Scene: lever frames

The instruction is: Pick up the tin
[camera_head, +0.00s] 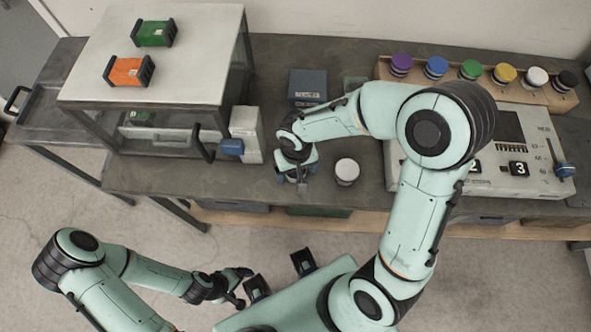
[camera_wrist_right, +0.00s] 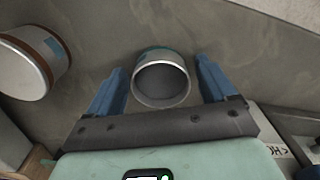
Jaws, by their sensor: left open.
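In the right wrist view, an open-topped grey metal tin (camera_wrist_right: 161,84) with a greenish far edge stands on the dark bench, its hollow inside facing the camera. My right gripper (camera_wrist_right: 162,88) is open, with one blue finger on each side of this tin and a small gap showing at both sides. In the head view, my right gripper (camera_head: 301,183) is low over the bench and mostly hides that tin. A white round tin (camera_head: 347,171) stands just right of it; a white tin with a brown band (camera_wrist_right: 30,62) shows at the wrist view's left. My left gripper (camera_head: 240,287) is open and empty, away from the bench.
A blue-grey box (camera_head: 307,86) stands behind the right gripper, and a white case with a blue part (camera_head: 246,134) to its left. A control panel (camera_head: 480,175) and a rack of coloured-lid jars (camera_head: 470,70) are at right. A raised shelf (camera_head: 185,75) is at left.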

